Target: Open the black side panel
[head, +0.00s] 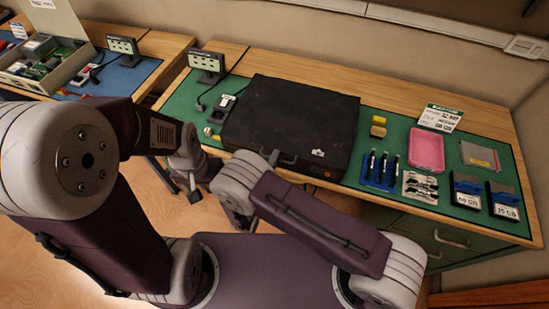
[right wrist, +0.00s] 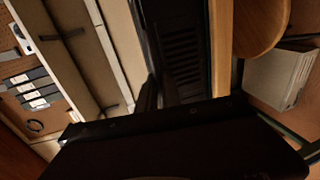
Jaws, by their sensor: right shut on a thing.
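The black side panel (head: 290,120) is the broad dark top face of a black case lying flat on the green mat. A small handle (head: 289,160) shows at the case's front edge. My right gripper (head: 275,158) is at that front edge, by the handle, and shut on it. In the right wrist view, the dark fingers (right wrist: 160,97) meet the edge of a dark surface that fills the lower part; the exact contact is hidden in shadow. My left gripper (head: 194,192) hangs in front of the table, left of the case, apart from it; its fingers are too unclear to read.
On the green mat (head: 385,205) right of the case are blue tools (head: 380,168), a pink tray (head: 427,150), and labelled drives (head: 467,190). A small meter (head: 206,62) stands behind left. Another bench (head: 120,75) with an opened computer (head: 45,58) is at far left.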

